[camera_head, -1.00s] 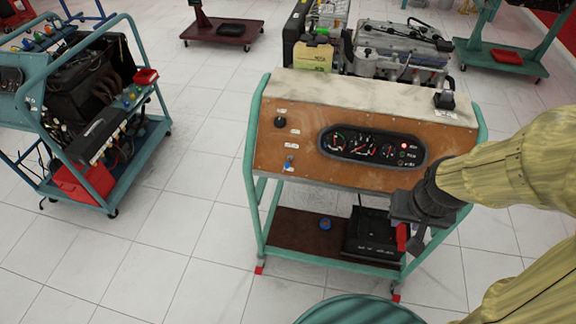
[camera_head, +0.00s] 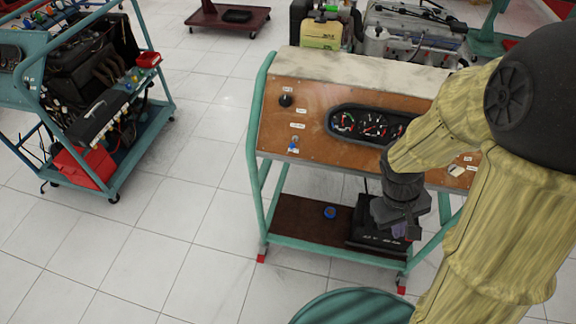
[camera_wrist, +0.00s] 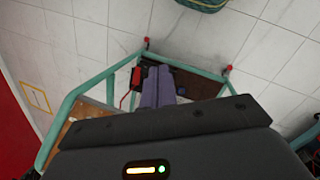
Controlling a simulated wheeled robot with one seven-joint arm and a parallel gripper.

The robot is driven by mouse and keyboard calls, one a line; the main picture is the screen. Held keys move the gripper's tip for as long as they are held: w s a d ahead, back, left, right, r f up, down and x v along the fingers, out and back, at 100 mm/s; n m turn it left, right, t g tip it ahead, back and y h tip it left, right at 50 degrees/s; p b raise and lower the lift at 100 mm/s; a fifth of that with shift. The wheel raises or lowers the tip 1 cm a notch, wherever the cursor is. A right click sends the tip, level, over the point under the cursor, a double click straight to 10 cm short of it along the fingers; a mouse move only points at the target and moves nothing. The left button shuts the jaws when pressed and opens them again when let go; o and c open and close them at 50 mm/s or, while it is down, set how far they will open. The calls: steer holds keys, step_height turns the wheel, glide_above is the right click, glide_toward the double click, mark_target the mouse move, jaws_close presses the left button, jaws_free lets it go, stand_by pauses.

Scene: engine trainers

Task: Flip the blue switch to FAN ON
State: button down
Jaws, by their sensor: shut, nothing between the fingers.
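The blue switch (camera_head: 293,148) is small and sits low on the left part of the brown panel (camera_head: 310,97) of the engine trainer. My gripper (camera_head: 402,229) is in front of the trainer, to the right of the switch and below the panel, well apart from the switch. In the wrist view my gripper's fingers (camera_wrist: 158,85) are together and empty, pointing toward the trainer's lower frame. The switch is not clear there.
The gauge cluster (camera_head: 350,123) is partly hidden by my arm. A black knob (camera_head: 285,100) is above the switch. A black box (camera_head: 368,222) and a blue round thing (camera_head: 329,212) are on the lower shelf. Another trainer (camera_head: 100,110) stands left, with clear floor between.

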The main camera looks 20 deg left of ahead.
steer(key=w+a+f+n+t+h+b, duration=0.3)
steer(key=w+f+n+t+h+b, duration=0.1)
steer(key=w+f+n+h+b, duration=0.15)
steer(key=w+a+f+n+t+h+b, duration=0.3)
steer(key=w+f+n+h+b, duration=0.1)
steer(key=f+n+b, duration=0.25)
steer(key=a+f+n+t+y+b, duration=0.3)
steer(key=a+n+t+y, duration=0.2)
steer(key=a, duration=0.8)
steer(key=a+f+n+t+y+b, duration=0.3)
steer(key=a+n+t+y, duration=0.3)
steer(key=a+n+t, duration=0.4)
steer(key=a+b, duration=0.1)
steer(key=a, duration=0.2)
steer(key=shift+w+a+f+n, duration=0.15)
steer(key=shift+w+a+n, duration=0.1)
steer(key=shift+n, duration=0.05)
